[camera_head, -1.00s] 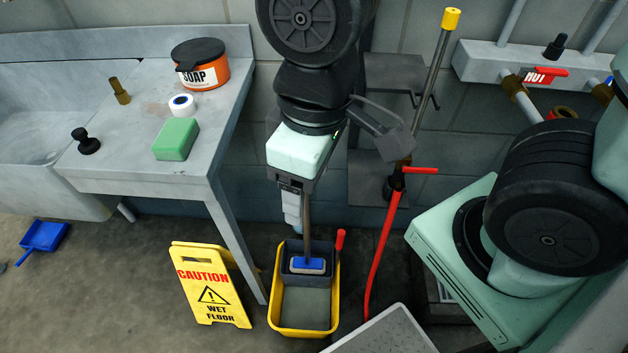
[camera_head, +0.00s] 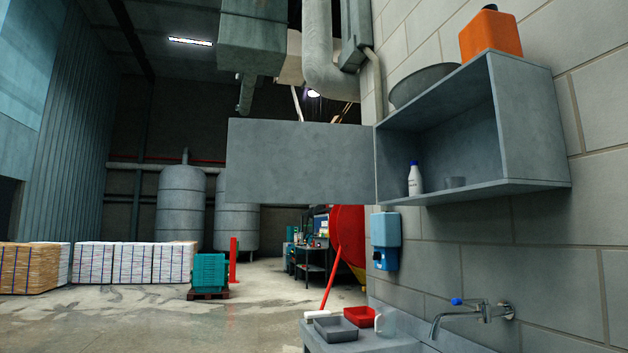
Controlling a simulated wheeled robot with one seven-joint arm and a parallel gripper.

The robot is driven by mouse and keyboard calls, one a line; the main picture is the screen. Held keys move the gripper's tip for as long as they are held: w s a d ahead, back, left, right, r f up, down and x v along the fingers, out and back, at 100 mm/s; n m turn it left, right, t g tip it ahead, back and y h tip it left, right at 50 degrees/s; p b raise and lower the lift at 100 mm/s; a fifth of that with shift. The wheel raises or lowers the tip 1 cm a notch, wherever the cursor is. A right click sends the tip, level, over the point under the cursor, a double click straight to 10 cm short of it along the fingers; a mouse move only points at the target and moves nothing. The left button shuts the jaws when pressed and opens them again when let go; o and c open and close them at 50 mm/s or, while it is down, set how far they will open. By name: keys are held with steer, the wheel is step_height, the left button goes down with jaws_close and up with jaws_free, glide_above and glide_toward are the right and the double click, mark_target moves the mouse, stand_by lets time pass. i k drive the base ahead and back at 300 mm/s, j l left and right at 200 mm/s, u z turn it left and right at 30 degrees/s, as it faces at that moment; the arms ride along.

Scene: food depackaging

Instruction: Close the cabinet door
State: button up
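The grey wall cabinet (camera_head: 540,120) hangs on the block wall at the right, above a sink counter. Its flat grey door (camera_head: 300,162) stands wide open, swung out to the left from the cabinet's left edge. My gripper and arm are not in the present view.
An orange container (camera_head: 490,34) and a grey bowl (camera_head: 434,84) sit on top of the cabinet. A blue dispenser (camera_head: 385,240) is on the wall below. A faucet (camera_head: 475,316) and trays (camera_head: 336,328) are at the counter. Open floor lies at the left.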

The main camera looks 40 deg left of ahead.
mark_target(268, 161)
steer(key=k+j, duration=0.1)
steer(key=j, duration=0.3)
steer(key=k+j+z, duration=0.1)
steer(key=j, duration=0.25)
steer(key=k+j, duration=0.1)
steer(key=j, duration=0.25)
steer(key=k+j, duration=0.1)
steer(key=j, duration=0.3)
steer(key=i+j+z, duration=0.15)
steer(key=j, duration=0.6)
steer(key=j+z, duration=0.15)
steer(key=j, duration=0.6)
steer(key=j+z, duration=0.1)
steer(key=j, duration=0.7)
steer(key=i+j+z, duration=0.15)
steer(key=j, duration=0.65)
steer(key=k+j+z, duration=0.15)
steer(key=j, duration=0.6)
steer(key=j+z, duration=0.15)
steer(key=j, duration=0.65)
steer(key=k+j+z, duration=0.15)
steer(key=j, duration=0.6)
